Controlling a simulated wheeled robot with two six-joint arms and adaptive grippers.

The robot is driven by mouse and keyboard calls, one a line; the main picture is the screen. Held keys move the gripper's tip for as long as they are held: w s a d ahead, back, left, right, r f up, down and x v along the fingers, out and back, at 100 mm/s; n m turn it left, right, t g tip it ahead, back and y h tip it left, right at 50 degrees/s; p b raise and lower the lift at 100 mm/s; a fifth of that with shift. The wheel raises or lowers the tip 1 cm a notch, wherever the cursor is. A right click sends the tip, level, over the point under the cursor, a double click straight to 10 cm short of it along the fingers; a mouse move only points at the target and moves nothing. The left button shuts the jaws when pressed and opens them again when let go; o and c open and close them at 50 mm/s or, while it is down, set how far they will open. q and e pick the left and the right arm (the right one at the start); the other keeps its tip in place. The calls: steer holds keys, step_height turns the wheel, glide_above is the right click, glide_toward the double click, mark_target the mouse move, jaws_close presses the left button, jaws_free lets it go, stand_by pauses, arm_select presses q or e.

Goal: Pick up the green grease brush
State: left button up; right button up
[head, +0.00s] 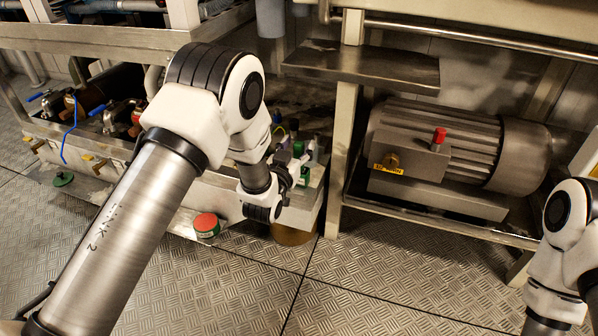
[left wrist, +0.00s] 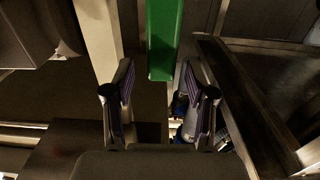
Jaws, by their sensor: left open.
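A green bar-shaped piece (left wrist: 163,40), which looks like part of the green grease brush, shows at the top centre of the left wrist view. Its lower end lies between the fingertips of my left gripper (left wrist: 157,66), with gaps on both sides. The gripper is open and holds nothing. In the head view my left gripper (head: 288,172) is over the small ledge, beside small green and white items (head: 303,176). It partly hides them, and I cannot tell clearly which is the brush. My right arm shows at the right edge; its gripper is out of view.
A metal shelf (head: 365,68) and upright post (head: 342,150) are close to the right of the gripper. A motor (head: 455,150) sits further right. The plate floor (head: 400,280) in front is clear.

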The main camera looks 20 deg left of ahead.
arm_select(q)
steer(key=shift+w+f, duration=0.2)
steer(key=shift+w, duration=0.4)
steer(key=shift+w+r, duration=0.1)
jaws_close()
arm_select(e)
steer(key=shift+f, duration=0.3)
